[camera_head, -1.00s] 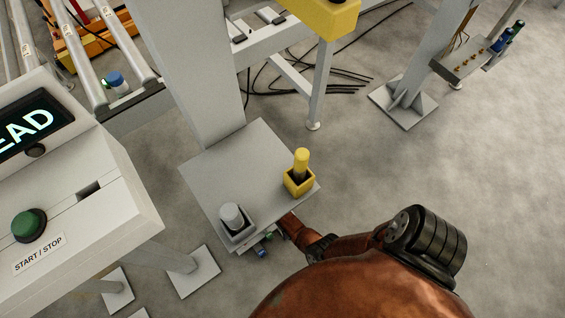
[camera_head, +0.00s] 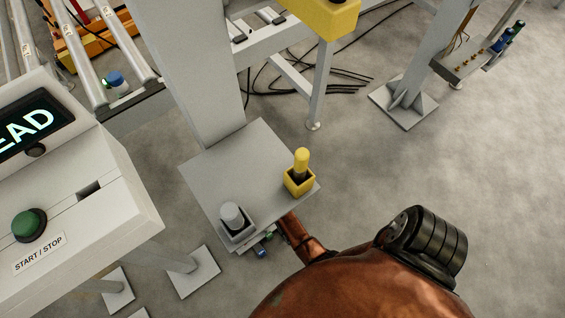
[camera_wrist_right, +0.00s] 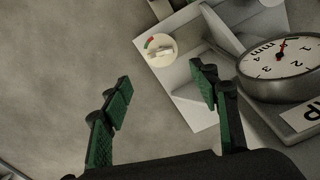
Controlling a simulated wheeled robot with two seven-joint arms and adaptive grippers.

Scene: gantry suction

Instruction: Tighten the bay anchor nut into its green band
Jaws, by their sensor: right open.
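In the right wrist view, a round pale dial (camera_wrist_right: 158,50) with a green and a red band on its edge lies on a light grey plate (camera_wrist_right: 205,115). A small pale bar-shaped piece, which looks like the nut (camera_wrist_right: 160,53), sits at the dial's middle. Its exact angle against the green band is too small to tell. My right gripper (camera_wrist_right: 162,84) is open and empty, its two green-padded fingers spread apart below the dial in the picture. My left gripper is in neither view.
In the head view, a grey plate (camera_head: 215,175) carries a yellow-handled holder (camera_head: 300,172) and a grey knob (camera_head: 232,217).

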